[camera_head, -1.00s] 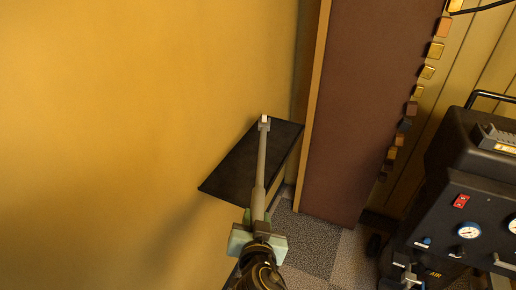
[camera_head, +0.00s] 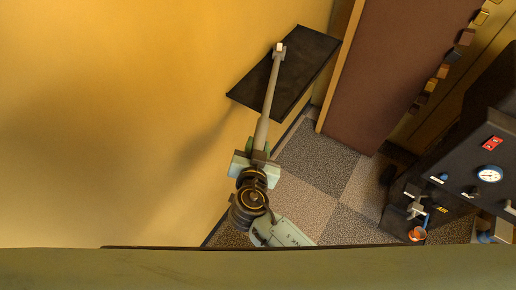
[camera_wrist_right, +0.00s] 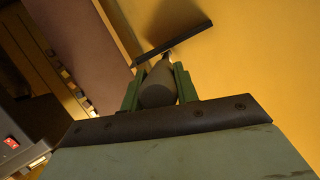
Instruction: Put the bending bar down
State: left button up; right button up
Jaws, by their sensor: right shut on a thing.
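The bending bar (camera_head: 268,105) is a long grey bar with a pale tip and a small crosspiece near its far end. My right gripper (camera_head: 257,152) is shut on its thick near end, and the bar points away from me. In the right wrist view the bar (camera_wrist_right: 158,86) sits between the two green fingers (camera_wrist_right: 159,92). The bar's far end overlaps a dark wall shelf (camera_head: 305,62) in the head view; I cannot tell if they touch. The shelf (camera_wrist_right: 173,43) also shows in the wrist view. My left gripper is not in view.
A yellow wall (camera_head: 120,110) runs along the left. A brown panel (camera_head: 395,70) stands right of the shelf. A dark machine with gauges (camera_head: 470,165) is at the right. An olive-green surface (camera_head: 250,268) crosses the bottom. Checkered floor (camera_head: 315,165) shows between.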

jog(key=shift+f, duration=0.85)
jog(key=o, duration=1.1)
